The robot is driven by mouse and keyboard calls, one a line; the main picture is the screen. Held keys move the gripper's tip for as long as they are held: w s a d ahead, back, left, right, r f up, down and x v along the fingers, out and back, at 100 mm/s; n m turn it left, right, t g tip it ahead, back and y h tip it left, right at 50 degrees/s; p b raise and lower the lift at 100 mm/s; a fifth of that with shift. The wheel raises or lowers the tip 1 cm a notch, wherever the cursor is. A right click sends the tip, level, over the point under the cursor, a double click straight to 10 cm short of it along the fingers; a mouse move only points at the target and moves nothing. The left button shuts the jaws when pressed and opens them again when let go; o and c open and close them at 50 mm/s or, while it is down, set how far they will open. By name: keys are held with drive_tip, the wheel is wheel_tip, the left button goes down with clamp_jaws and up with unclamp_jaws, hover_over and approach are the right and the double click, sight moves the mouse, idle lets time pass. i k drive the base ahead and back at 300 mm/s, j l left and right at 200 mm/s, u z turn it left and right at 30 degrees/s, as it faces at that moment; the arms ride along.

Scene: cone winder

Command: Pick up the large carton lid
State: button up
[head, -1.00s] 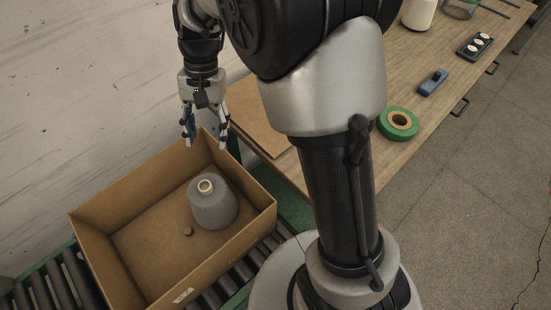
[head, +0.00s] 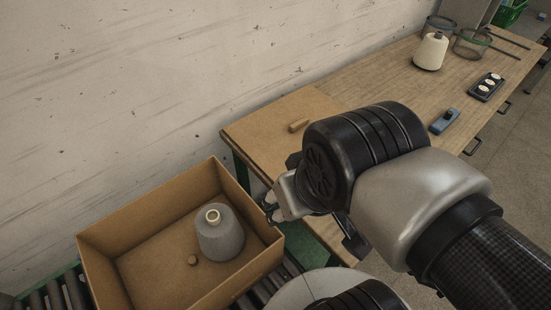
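The large carton lid (head: 265,128) looks like a flat brown panel lying on the left end of the wooden table, with a small brown block-like grip (head: 299,125) on top. My arm covers its right part. My gripper (head: 271,208) is only partly seen, low beside the table's front left edge, between the lid and the carton. The arm hides most of it, so its fingers cannot be judged. I see no contact with the lid.
A cream cone (head: 431,52), a blue tool (head: 444,121) and a dark tray (head: 487,87) stand farther along the table. A wall runs behind.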

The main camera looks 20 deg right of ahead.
sight(269, 135)
drive_tip(key=k+l+z, duration=0.1)
drive_tip(key=k+l, duration=0.25)
drive_tip(key=l+z, duration=0.2)
drive_tip(key=l, duration=0.4)
drive_tip(key=i+l+z, duration=0.15)
drive_tip(key=l, duration=0.45)
drive_tip(key=l+z, duration=0.2)
drive_tip(key=l, duration=0.4)
drive_tip(key=i+j+z, duration=0.1)
drive_tip(key=i, duration=0.2)
drive_tip(key=i+j, duration=0.15)
drive_tip(key=i, duration=0.2)
drive_tip(key=l+z, duration=0.05)
